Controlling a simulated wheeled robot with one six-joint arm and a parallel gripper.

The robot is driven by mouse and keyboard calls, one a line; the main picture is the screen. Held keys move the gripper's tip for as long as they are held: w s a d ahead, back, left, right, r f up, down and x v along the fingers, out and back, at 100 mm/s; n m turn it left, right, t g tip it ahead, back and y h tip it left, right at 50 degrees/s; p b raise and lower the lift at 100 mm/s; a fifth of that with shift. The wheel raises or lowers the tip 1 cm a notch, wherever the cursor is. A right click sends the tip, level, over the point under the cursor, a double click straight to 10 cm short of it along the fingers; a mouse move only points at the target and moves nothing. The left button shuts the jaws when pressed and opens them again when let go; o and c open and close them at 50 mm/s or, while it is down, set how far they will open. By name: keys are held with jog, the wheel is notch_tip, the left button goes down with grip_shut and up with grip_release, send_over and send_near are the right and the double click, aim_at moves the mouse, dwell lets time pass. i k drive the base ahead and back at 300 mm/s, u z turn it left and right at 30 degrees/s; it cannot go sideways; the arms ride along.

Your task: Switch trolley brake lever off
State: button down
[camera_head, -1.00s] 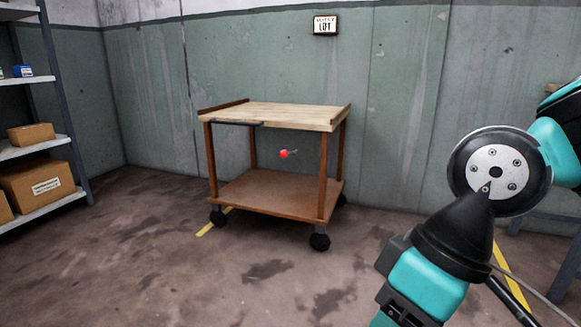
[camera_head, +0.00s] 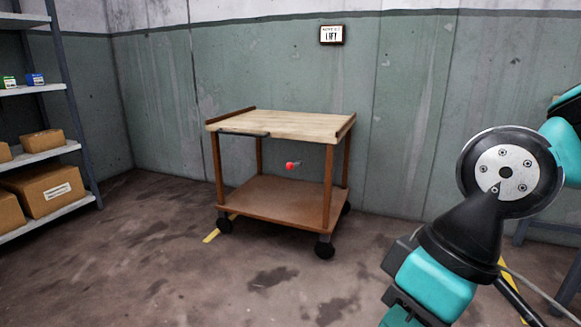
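The trolley (camera_head: 280,125) stands near the back wall, with a pale wooden top, a brown lower shelf, brown posts and black wheels. A lever with a red knob (camera_head: 290,166) shows between the top and the lower shelf; its short grey stem points right. I cannot tell what the lever is mounted on. A dark handle bar (camera_head: 244,133) runs along the top's front left edge. My arm fills the right side of the picture, well apart from the trolley. My gripper's fingers are not in view.
A shelf rack (camera_head: 75,110) with cardboard boxes (camera_head: 45,188) stands at the left. A small sign (camera_head: 331,35) hangs on the wall above the trolley. Yellow floor tape (camera_head: 211,236) lies by the trolley's left wheel. The stained floor in front of the trolley is clear.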

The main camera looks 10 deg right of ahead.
aim_at(289, 166)
jog(key=u, duration=0.55)
jog(key=k, duration=0.65)
jog(key=u, duration=0.8)
jog(key=i, duration=1.45)
jog(key=z, duration=1)
jog(key=i, duration=0.4)
jog(key=z, duration=0.2)
